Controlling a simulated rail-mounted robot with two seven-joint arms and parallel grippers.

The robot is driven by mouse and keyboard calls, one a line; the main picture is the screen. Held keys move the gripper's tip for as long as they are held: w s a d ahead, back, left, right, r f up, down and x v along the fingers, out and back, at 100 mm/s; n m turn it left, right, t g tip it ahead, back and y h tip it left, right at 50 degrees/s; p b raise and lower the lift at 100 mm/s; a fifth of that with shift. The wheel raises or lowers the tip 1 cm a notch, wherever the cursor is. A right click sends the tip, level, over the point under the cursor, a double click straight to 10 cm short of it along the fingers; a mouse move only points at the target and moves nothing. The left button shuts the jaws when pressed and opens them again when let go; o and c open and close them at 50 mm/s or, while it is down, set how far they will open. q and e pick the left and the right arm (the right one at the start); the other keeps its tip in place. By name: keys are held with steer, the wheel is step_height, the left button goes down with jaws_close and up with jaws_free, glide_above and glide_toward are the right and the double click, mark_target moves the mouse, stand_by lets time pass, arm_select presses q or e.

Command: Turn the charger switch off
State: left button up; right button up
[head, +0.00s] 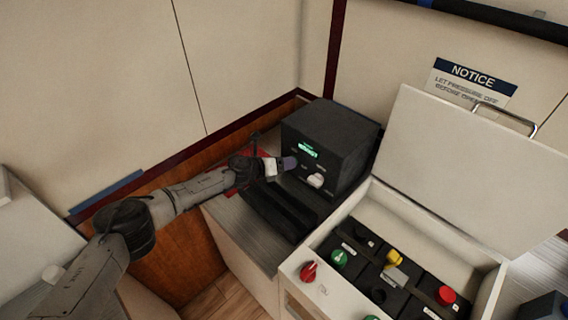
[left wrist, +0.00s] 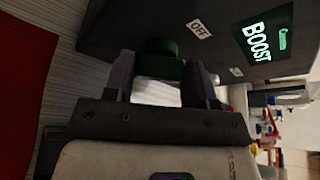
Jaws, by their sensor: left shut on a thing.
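The charger (head: 345,137) is a black box on the counter against the back wall, with a lit green display (head: 308,150) on its front. In the left wrist view the display (left wrist: 264,42) reads BOOST, and an OFF label (left wrist: 199,29) sits beside a dark green switch knob (left wrist: 163,62). My left gripper (head: 283,165) is at the left part of the charger's front. Its two purple fingers (left wrist: 160,80) are shut on the green knob, one on each side. In the head view the gripper hides this knob. My right gripper is not in view.
A white knob (head: 316,180) is on the charger front, right of my gripper. An open white box (head: 388,205) at front right holds red, green and yellow controls, with its lid (head: 465,170) raised. A red item (head: 262,158) lies behind my left gripper.

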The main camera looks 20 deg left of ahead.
arm_select(q)
steer(key=o, duration=0.9)
steer(key=shift+o, duration=0.2)
steer(key=v, duration=1.3)
steer(key=shift+s+a, duration=0.2)
steer(key=shift+s, duration=0.1)
steer(key=shift+r, duration=0.15)
